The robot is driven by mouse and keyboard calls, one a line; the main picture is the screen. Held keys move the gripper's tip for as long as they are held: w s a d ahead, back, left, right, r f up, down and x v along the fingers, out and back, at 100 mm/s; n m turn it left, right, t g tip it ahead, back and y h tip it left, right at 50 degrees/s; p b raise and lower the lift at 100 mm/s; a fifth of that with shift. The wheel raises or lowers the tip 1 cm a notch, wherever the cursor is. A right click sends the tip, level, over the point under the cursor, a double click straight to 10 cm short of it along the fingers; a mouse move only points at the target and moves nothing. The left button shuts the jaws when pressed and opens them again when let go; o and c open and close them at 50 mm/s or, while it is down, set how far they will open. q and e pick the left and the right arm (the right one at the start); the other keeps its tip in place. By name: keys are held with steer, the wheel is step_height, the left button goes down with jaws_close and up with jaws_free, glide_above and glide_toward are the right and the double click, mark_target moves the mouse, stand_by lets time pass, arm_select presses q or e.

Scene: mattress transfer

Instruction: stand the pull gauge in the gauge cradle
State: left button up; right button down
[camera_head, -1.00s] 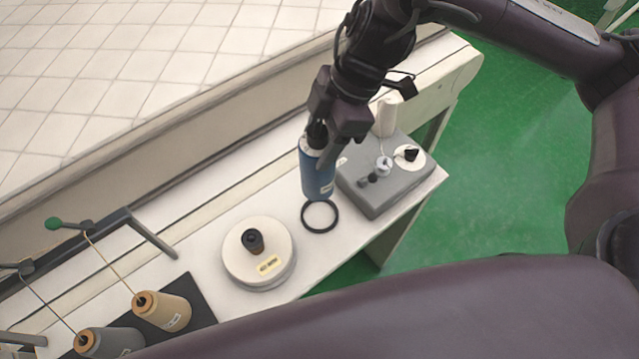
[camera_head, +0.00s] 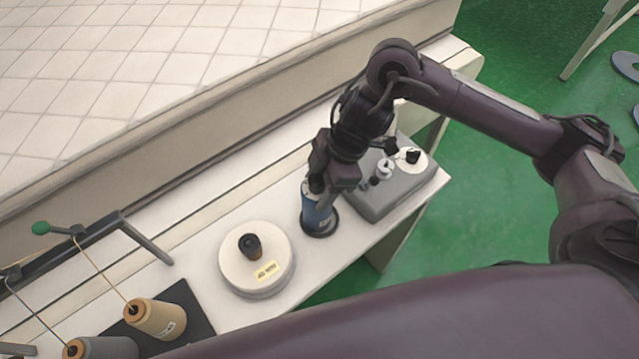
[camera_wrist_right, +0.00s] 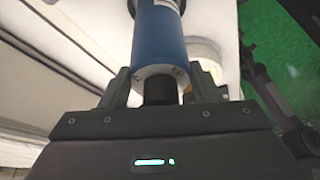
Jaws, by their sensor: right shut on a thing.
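The pull gauge is a blue cylinder (camera_head: 314,212) with a pale band at its top end; it also shows in the right wrist view (camera_wrist_right: 158,42). My right gripper (camera_head: 319,186) is shut on the gauge's dark top neck from above. The gauge is about upright. The gauge cradle, a black ring (camera_head: 324,234) on the white table, surrounds the gauge's lower end in the head view. Whether the gauge's foot rests fully on the bottom cannot be told. My left gripper is not in view.
A round white weight (camera_head: 257,277) with a dark knob stands left of the cradle. A grey block (camera_head: 392,196) with small fittings stands close on its right. Thread cones (camera_head: 158,318) sit at the lower left. A quilted mattress (camera_head: 150,70) lies behind; green floor is at right.

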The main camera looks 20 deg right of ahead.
steer(key=shift+f, duration=0.1)
steer(key=shift+c, duration=2.4)
jaws_free()
steer(key=shift+r, duration=0.2)
steer(key=p+v, duration=0.1)
steer(key=v, duration=1)
steer(key=shift+d+r+p, duration=0.25)
steer(key=shift+r+p, duration=0.05)
steer(key=shift+p, duration=0.05)
steer(key=shift+s, duration=0.1)
